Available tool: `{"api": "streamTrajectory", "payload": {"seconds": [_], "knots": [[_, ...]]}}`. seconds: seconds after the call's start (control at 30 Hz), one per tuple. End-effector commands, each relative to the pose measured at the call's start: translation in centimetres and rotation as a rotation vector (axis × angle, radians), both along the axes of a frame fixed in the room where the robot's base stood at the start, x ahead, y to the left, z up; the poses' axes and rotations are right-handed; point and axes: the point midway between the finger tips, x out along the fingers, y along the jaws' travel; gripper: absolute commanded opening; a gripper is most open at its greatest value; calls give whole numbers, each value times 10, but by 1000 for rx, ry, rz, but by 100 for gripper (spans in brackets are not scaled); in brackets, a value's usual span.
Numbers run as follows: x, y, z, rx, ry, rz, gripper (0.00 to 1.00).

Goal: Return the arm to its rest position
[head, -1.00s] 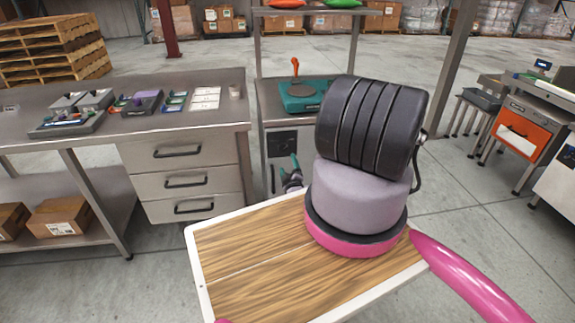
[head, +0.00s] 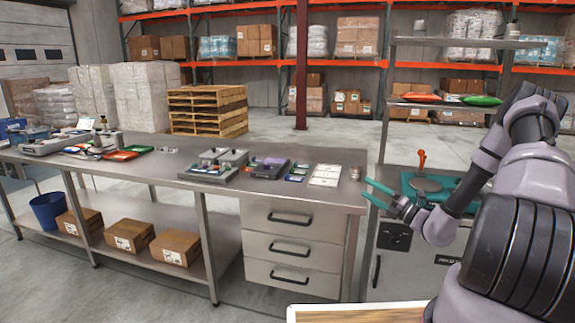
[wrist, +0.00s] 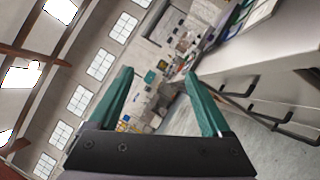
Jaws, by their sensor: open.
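My gripper (head: 383,196) is at the right of the head view, at the end of my folded grey and black arm. Its two teal fingers are apart, with nothing between them. It is in front of the steel cabinet, just right of the bench's drawer unit. In the wrist view my gripper (wrist: 160,82) also shows open and empty, with the far room beyond the fingers and drawers at the right.
A long steel bench (head: 150,166) with drawers (head: 290,245) stands ahead, carrying trays and small devices. A teal device (head: 433,188) with an orange handle sits on the cabinet at the right. A blue bin (head: 48,212) and cartons (head: 130,235) are on the lower shelf.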

Motion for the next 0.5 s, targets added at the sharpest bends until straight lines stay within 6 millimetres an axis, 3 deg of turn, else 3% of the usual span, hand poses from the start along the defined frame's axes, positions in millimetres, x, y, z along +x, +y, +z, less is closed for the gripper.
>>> {"api": "streamTrajectory", "payload": {"seconds": [0.03, 0.2, 0.5], "knots": [[-6, 15, 22, -92, -61, 74, 82], [-39, 55, 75, -377, -261, 302, 82], [-112, 96, 141, -867, -649, 662, 82]]}}
